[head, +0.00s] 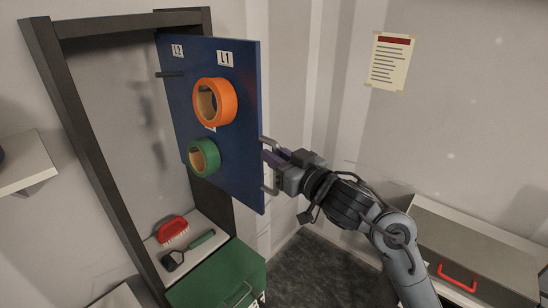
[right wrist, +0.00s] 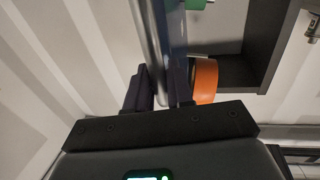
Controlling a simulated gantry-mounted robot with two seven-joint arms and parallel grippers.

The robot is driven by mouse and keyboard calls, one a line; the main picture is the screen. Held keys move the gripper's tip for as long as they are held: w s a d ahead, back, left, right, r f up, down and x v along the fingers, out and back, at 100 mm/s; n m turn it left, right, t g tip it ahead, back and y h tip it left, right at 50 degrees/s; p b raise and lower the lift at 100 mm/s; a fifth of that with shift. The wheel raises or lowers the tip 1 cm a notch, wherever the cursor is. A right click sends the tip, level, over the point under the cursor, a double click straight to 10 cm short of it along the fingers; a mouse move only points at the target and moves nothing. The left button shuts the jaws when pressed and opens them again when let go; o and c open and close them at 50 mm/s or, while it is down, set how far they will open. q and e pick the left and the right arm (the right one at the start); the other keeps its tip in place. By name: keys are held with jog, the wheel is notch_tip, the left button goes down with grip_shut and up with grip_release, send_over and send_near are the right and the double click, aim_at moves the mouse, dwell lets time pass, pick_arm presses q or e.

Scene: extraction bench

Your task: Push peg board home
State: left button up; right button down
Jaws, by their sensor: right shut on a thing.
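The blue peg board (head: 240,155) stands out from a dark upright frame (head: 68,120), with its right edge swung or drawn out into the room. It carries an orange tape roll (head: 229,103) on the upper peg, a green roll (head: 212,158) lower down, and a bare peg (head: 168,74) near the L2 label. A grey bar handle (head: 267,189) is on its right edge. My right gripper (head: 271,157) is shut on this handle. The right wrist view shows the handle bar (right wrist: 151,35) running between the fingers, with the orange roll (right wrist: 206,82) just right of them. My left gripper is not in view.
Below the board, a white shelf (head: 205,222) holds a red brush (head: 172,229) and a green-handled tool (head: 202,240). A grey case (head: 480,240) with a red handle is at right. Dark floor lies between.

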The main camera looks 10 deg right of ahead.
jog(key=c, duration=1.2)
grip_release()
jog(key=shift+o, duration=0.2)
jog(key=b+v, duration=0.1)
jog(key=v, duration=1)
